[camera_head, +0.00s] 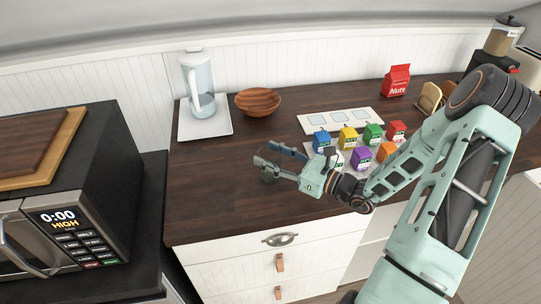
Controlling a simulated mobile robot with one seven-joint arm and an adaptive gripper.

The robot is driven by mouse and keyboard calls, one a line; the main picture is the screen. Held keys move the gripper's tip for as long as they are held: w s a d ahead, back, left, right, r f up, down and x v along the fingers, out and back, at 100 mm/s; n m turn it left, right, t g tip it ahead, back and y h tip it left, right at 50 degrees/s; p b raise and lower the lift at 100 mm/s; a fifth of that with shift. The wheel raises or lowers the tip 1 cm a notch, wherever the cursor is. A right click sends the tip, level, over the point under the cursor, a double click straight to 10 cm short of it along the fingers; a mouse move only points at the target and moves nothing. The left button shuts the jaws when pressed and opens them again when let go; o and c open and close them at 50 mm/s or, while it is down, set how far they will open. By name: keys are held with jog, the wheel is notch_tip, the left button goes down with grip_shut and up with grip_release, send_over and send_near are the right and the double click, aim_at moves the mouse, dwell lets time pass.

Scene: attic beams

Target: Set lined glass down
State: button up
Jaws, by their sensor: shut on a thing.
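My gripper (268,154) reaches left from the arm over the dark wooden counter (215,190). Its fingers are closed around a small clear glass (268,177), the lined glass. Only a little of the glass shows, below and beside the fingers, and its lines are too small to make out. I cannot tell whether its base touches the counter.
A clear pitcher stands on a white tray (222,128) at the back left, beside a wooden bowl (258,102). Several coloured boxes (348,138) stand under and beyond my arm. A microwave (75,215) is at left. Counter left of my gripper is clear.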

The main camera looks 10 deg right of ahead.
jog(key=shift+f, duration=0.15)
jog(key=shift+f, duration=0.15)
jog(key=o, duration=1.7)
jog(key=shift+r, duration=0.35)
jog(key=b+v, duration=0.2)
jog(key=v, duration=1)
jog(key=shift+f, duration=0.1)
